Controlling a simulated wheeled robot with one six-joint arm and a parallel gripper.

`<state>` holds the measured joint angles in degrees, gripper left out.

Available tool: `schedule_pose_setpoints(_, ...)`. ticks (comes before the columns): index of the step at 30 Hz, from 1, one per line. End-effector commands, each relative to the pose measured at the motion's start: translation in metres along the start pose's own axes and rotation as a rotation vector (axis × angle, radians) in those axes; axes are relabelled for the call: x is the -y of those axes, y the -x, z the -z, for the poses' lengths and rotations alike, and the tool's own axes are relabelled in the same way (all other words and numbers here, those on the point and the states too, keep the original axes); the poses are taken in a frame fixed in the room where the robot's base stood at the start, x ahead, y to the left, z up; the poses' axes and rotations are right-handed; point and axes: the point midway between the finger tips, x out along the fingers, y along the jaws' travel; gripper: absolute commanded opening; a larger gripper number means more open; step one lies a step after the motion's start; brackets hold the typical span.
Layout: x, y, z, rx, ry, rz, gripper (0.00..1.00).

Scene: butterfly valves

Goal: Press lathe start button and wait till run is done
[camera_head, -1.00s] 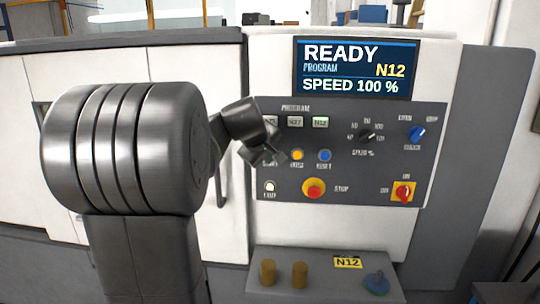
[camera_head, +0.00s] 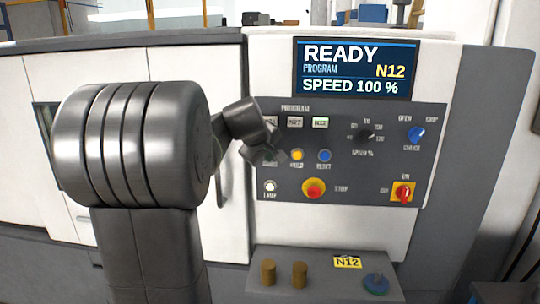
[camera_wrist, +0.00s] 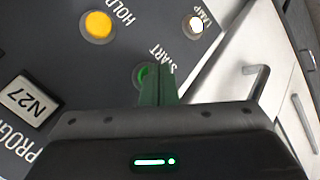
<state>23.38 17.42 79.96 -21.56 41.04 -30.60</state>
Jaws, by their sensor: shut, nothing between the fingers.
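The lathe's control panel (camera_head: 375,185) faces me, with its screen (camera_head: 356,67) above reading READY, program N12, speed 100 %. In the wrist view the green START button (camera_wrist: 143,74) shows just beside my fingertips and is partly covered by them. My gripper (camera_wrist: 163,70) is shut and empty, pointing at the panel by that button. I cannot tell whether the tips touch it. In the head view my gripper (camera_head: 281,154) and wrist hide the START button.
The yellow HOLD button (camera_wrist: 98,25) and white LAMP button (camera_wrist: 196,23) are close by. The red stop button (camera_head: 313,188) sits below, the blue reset button (camera_head: 324,156) to the right. A shelf (camera_head: 325,285) with two brass cylinders (camera_head: 268,272) and an N12 tag (camera_head: 347,262) juts out below.

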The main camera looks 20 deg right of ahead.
Motion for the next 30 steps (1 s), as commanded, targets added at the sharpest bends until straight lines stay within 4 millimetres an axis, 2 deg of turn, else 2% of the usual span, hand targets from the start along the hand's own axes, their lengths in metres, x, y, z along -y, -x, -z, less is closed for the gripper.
schedule_pose_setpoints(30, -0.0046, -0.0062, 0.0047, 0.000, 0.000, 0.000, 0.00)
